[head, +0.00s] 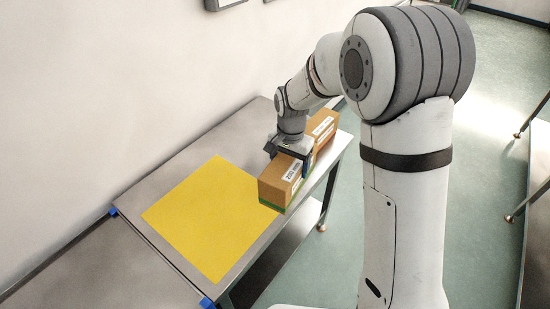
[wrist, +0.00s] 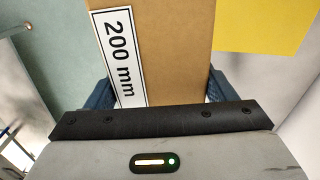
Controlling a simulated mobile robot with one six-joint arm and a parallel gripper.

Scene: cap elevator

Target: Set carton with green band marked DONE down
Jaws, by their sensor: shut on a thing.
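A brown carton with a green band (head: 273,191) along its lower edge is at the right edge of the steel table, by the right corner of the yellow mat (head: 205,215). Its top bears a white label reading 200 mm, clear in the wrist view (wrist: 185,45). My gripper (head: 291,160) is over the carton from above, shut on it, with one dark blue finger on each side in the wrist view. The carton looks upright. I cannot tell whether its underside touches the table. No DONE marking is readable.
A second brown carton (head: 323,126) with a white label stands just behind, close to the held one. The yellow mat is bare. The steel table (head: 240,125) is clear behind the mat. Blue clips (head: 207,303) mark its near edge; a wall runs along the left.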

